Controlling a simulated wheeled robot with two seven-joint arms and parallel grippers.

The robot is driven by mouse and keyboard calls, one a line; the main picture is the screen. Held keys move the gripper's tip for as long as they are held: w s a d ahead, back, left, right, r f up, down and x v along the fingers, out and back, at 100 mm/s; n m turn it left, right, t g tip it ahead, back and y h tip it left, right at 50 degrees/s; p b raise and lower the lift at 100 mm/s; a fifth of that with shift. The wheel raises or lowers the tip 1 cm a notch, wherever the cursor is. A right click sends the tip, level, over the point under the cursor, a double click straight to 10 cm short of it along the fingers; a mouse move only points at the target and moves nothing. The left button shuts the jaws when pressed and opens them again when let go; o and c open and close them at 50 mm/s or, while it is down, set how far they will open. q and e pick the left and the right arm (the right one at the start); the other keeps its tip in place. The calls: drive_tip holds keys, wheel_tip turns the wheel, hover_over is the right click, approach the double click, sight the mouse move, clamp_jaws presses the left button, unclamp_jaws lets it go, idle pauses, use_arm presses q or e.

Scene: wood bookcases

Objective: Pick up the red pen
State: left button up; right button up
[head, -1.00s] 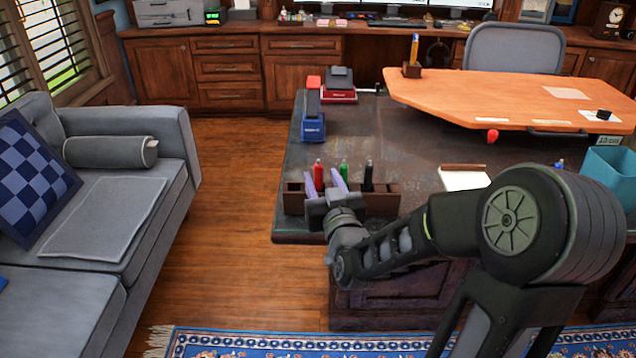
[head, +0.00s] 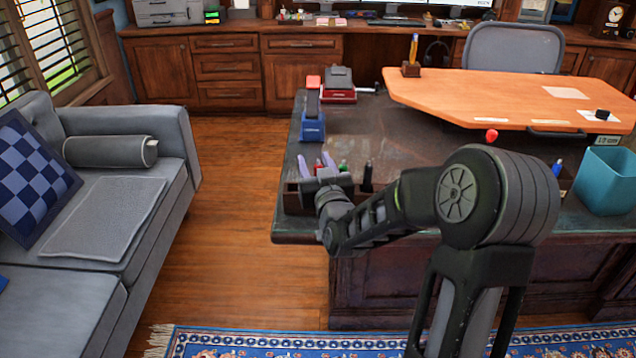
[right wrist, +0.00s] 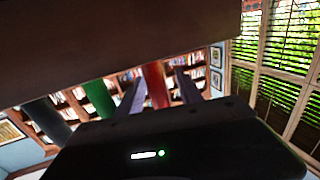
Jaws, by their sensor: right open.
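The red pen (right wrist: 153,82) stands upright, tip up, in a dark wooden pen holder (head: 292,197) on the near left corner of the dark desk. In the head view only a little of the red pen (head: 318,165) shows behind my right gripper (head: 315,164). My right gripper is open, its two pale fingers pointing up beside the holder. In the right wrist view the red pen appears between the fingers of my right gripper (right wrist: 160,84), with gaps on both sides; contact is not visible. My left gripper is out of view.
A green pen (head: 343,166) and a black pen (head: 368,172) stand to the right in the same holder. A blue stapler-like item (head: 312,127) and a teal bin (head: 607,180) are on the desk. Open floor lies left of the desk.

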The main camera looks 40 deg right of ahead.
drive_tip(key=shift+c, duration=0.5)
clamp_jaws()
idle(0.5)
